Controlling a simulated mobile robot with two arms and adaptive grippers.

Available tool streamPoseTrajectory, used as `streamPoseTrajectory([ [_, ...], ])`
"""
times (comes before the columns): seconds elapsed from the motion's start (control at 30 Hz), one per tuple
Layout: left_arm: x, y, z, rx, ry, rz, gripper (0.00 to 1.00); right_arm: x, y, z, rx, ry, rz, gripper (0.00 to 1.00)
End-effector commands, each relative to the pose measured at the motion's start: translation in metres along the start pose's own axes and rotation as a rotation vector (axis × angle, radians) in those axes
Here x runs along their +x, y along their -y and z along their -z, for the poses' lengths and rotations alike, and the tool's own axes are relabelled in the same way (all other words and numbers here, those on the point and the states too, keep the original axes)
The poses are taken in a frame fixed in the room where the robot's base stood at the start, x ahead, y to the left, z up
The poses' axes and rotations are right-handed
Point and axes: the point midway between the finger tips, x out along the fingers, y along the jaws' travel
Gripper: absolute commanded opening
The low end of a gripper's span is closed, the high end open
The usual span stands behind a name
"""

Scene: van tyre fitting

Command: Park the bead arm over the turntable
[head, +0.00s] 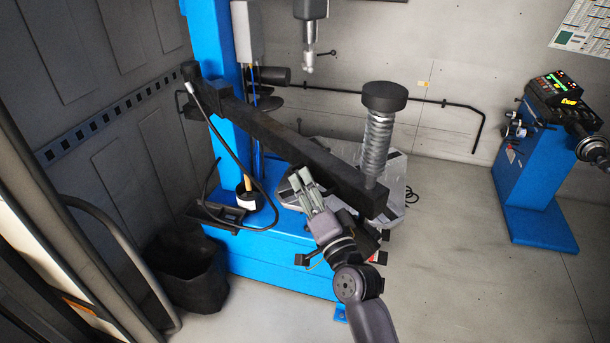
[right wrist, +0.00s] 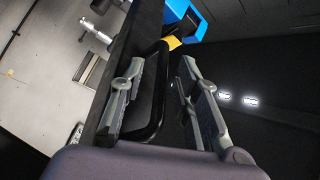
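The bead arm (head: 290,150) is a long dark beam running from the blue column down to the right. In the head view its near end, with a ribbed post and black disc (head: 384,97), lies across the grey turntable (head: 394,190), hiding much of it. My right gripper (head: 306,184) is in front of the beam, fingers apart. In the right wrist view, the gripper (right wrist: 163,100) is open beside the dark beam (right wrist: 129,43). One side of a black loop handle (right wrist: 161,95) shows between the fingers; I see no grip on it. My left gripper is out of view.
The blue column (head: 212,70) and base (head: 270,245) stand behind and left. A black hose (head: 236,158) hangs by the beam. A dark bin (head: 190,275) is at lower left. A blue machine (head: 535,170) stands right, with clear floor between.

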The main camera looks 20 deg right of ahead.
Motion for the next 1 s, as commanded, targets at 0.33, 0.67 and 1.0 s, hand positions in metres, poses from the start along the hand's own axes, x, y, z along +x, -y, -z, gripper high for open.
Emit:
streamPoseTrajectory([
  [0.33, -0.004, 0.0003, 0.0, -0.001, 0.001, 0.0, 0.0, 0.0133, -0.0003, 0.0002, 0.0, -0.001, 0.0, 0.3],
  [0.67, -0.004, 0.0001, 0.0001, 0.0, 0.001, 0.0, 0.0, 0.0129, -0.0003, 0.0001, 0.0, 0.0, 0.0, 0.15],
  [1.0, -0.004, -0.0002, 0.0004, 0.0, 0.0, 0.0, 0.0, 0.0127, -0.0004, 0.0001, 0.0, 0.0, 0.0, 0.0],
])
